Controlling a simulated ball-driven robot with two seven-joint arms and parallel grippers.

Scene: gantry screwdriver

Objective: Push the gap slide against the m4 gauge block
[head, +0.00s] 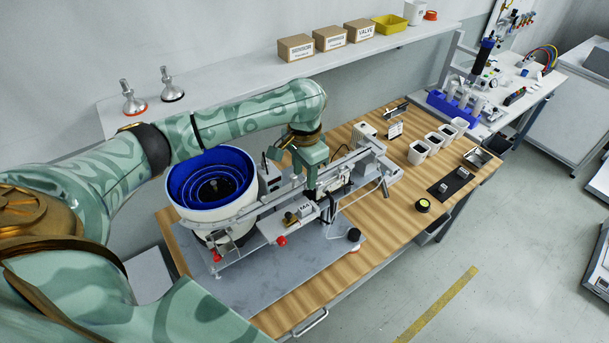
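A small pale block marked M4 (305,208) sits on the feeder fixture at the middle of the bench; I take it for the m4 gauge block. A small brass-and-dark part (290,217) is just left of it. I cannot tell for sure whether this is the gap slide, or whether it touches the block. My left gripper (311,188) points down over the fixture, just above and behind the M4 block. Its fingertips are dark and small against the fixture, so their opening and any contact are unclear. My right gripper is out of view.
A blue-lined bowl feeder (213,185) stands left of the fixture on a grey plate (270,283). White cups (418,152), a black mat (451,184) and a yellow-topped puck (423,205) occupy the right of the wooden bench (395,232).

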